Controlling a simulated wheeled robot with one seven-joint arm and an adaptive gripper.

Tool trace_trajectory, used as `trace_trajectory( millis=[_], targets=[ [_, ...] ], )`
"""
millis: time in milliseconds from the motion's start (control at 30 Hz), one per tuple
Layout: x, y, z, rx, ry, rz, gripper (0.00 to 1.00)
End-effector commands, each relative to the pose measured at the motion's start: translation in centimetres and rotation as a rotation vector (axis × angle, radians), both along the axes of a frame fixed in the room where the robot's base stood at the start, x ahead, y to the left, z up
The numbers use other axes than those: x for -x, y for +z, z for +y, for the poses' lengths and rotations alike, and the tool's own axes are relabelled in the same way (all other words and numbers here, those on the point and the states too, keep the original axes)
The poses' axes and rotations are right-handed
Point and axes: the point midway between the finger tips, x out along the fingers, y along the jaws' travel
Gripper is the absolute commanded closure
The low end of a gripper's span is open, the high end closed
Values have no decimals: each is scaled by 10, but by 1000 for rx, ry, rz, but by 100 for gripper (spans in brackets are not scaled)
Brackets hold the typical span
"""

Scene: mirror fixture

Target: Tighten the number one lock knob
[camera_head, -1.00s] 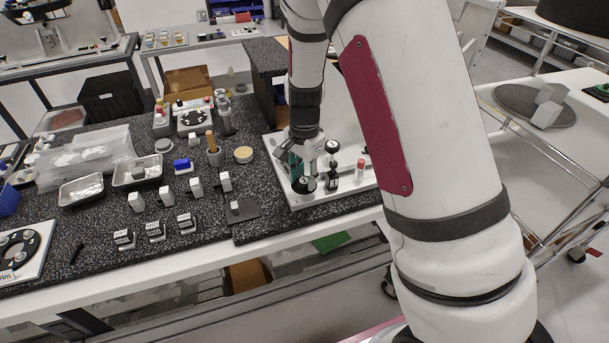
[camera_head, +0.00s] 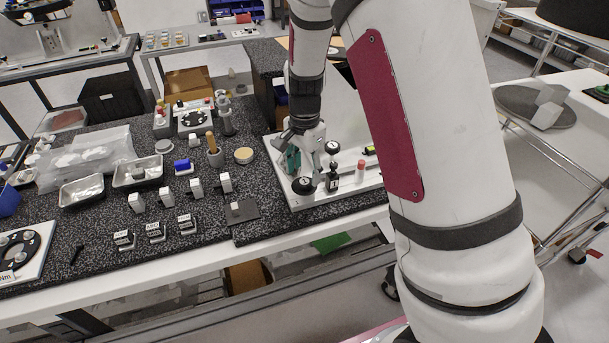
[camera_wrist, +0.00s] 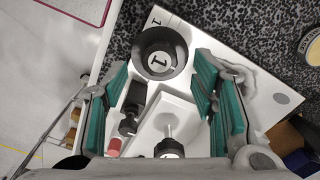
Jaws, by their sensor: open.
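The number one lock knob (camera_wrist: 161,50) is a round black knob with a white centre marked "1", on the white mirror fixture plate (camera_wrist: 268,82). In the head view, the knob (camera_head: 303,185) sits near the plate's front left corner. My gripper (camera_wrist: 161,68) is open, with its teal-padded fingers on either side of the picture and nothing between them. The knob shows just beyond the fingertips. In the head view, my gripper (camera_head: 296,157) is behind and above the knob, and appears apart from it.
A second black-and-white knob (camera_head: 332,147), a dark post (camera_head: 332,178) and a red-topped post (camera_head: 361,168) stand on the fixture close to my gripper. Several small blocks and trays lie on the dark speckled bench to the left. The bench's front edge is close.

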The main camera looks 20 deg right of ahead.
Motion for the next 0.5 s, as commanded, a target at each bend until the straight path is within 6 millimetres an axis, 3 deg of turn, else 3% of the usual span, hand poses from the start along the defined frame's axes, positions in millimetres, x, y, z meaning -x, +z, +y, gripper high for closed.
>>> trace_trajectory(
  millis=[300, 500],
  targets=[
    [-1, 65, 0, -1, 2, -4, 48],
    [0, 88, 0, -1, 1, -2, 48]
  ],
)
